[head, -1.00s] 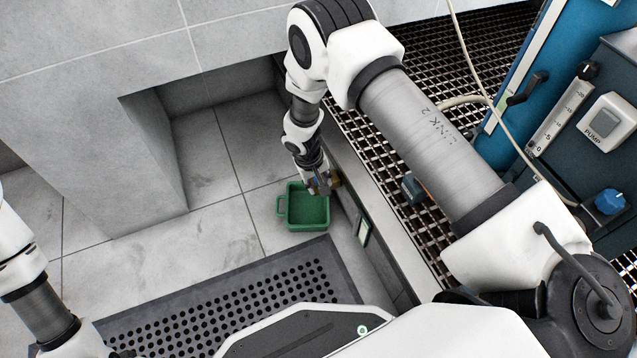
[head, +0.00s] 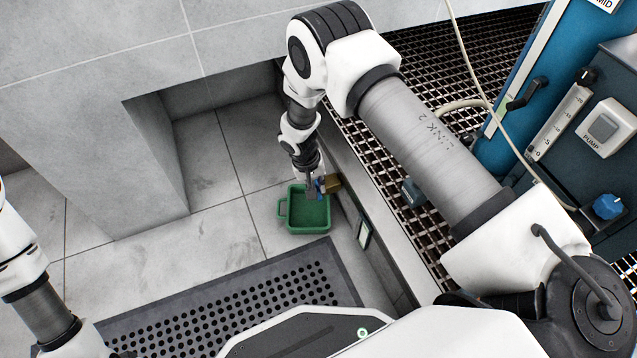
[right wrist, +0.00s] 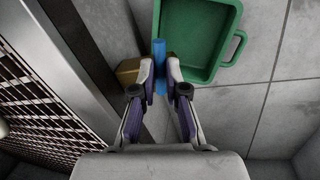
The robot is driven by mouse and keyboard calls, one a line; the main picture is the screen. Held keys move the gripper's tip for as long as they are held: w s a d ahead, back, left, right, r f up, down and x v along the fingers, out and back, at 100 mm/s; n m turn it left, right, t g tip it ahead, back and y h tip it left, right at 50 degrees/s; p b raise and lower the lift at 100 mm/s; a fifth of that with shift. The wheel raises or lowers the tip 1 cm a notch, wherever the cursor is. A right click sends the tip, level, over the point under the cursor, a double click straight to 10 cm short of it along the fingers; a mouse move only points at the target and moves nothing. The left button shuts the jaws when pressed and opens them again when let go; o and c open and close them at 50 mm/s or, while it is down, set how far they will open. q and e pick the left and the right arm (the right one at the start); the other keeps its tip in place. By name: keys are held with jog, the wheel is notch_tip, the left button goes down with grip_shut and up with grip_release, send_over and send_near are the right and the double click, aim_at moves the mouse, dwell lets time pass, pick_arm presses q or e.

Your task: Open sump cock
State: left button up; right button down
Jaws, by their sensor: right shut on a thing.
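The sump cock has a brass body (head: 332,183) low on the wall beside the floor grating, and a blue lever (head: 320,186). In the right wrist view the brass body (right wrist: 128,71) sits just left of the blue lever (right wrist: 160,58). My right gripper (head: 313,188) reaches down to the cock, and its fingers (right wrist: 167,76) are shut on the lever from both sides. A green tub (head: 307,212) stands on the floor below the cock. Only a dark bit of my left gripper (head: 122,354) seems to show at the bottom edge, so its jaws are unclear.
A metal grating (head: 430,60) lies behind a raised grey kerb on the right. A blue machine with a pump switch (head: 607,127) stands at the far right. A perforated black mat (head: 240,300) lies in front. The tiled floor left of the tub is clear.

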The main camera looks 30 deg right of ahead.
jog(key=shift+w+a+f+m+g+y+p, duration=0.1)
jog(key=shift+w+a+m+g+y+p, duration=0.35)
jog(key=shift+m, duration=2.1)
jog(key=shift+w+a+r+m+g+y+p, duration=0.1)
jog(key=shift+w+m+y, duration=0.4)
jog(key=shift+m, duration=2)
jog(key=shift+w+a+f+m+g+y+p, duration=0.2)
jog(key=shift+w+m, duration=0.5)
jog(key=shift+m, duration=1.85)
jog(key=shift+r, duration=0.1)
jog(key=c, duration=1.2)
grip_release()
